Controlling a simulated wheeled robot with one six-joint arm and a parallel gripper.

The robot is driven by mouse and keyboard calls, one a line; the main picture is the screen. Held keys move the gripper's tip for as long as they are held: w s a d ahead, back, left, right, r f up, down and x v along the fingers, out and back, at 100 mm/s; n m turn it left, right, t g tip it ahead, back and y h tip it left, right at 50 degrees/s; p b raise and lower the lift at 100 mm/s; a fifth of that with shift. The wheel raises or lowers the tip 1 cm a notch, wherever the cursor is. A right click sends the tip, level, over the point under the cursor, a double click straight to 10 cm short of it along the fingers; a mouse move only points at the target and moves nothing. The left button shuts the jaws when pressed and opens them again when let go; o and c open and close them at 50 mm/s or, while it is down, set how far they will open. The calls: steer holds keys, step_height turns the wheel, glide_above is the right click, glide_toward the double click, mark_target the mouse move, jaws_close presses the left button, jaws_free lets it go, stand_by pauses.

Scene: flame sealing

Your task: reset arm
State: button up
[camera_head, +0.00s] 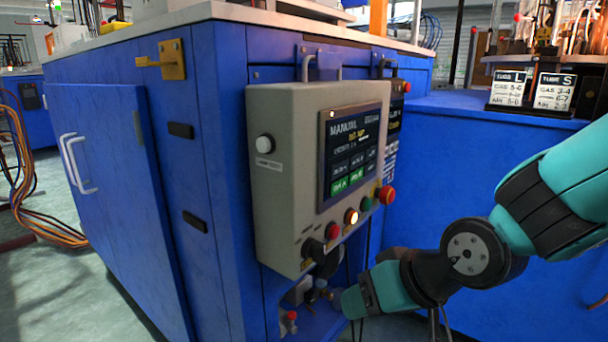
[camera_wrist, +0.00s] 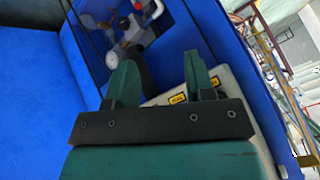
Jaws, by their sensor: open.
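My gripper (camera_wrist: 160,78) shows in the wrist view with its two teal fingers spread apart and nothing held between them. In the camera_head view, my teal and black arm reaches in from the right, and its end is low, beside the lower opening of the blue cabinet (camera_head: 215,200). The fingertips are hard to make out there. The grey control box (camera_head: 300,130) hangs on the cabinet just above, with a lit screen, knobs and buttons. In the wrist view, valves and fittings (camera_wrist: 135,28) lie beyond the fingers, and the box's yellow labels (camera_wrist: 178,99) show close behind them.
A red-handled fitting (camera_head: 290,316) is at the cabinet's foot. A second blue cabinet (camera_head: 440,125) stands at the right, with two black-and-white signs (camera_head: 532,90) on top. Orange hoses (camera_head: 40,215) lie at the left. The floor (camera_head: 70,285) in front left is clear.

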steer(key=s+d+r+n+g+h+p, duration=0.1)
steer(key=s+d+r+n+g+p, duration=0.2)
steer(key=s+r, duration=0.4)
steer(key=s+d+r+g+h+p, duration=0.1)
steer(key=s+d+r+g+p, duration=0.2)
steer(key=s+r, duration=0.45)
step_height(320, 180, up, 37)
steer(key=t+p, duration=0.1)
steer(key=p, duration=3.6)
steer(key=shift+w+a+f+p, duration=0.15)
steer(key=shift+w+f+p, duration=0.05)
steer(key=shift+w+p, duration=0.15)
steer(key=shift+f, duration=0.1)
steer(key=shift+c, duration=0.2)
steer(key=shift+c, duration=0.4)
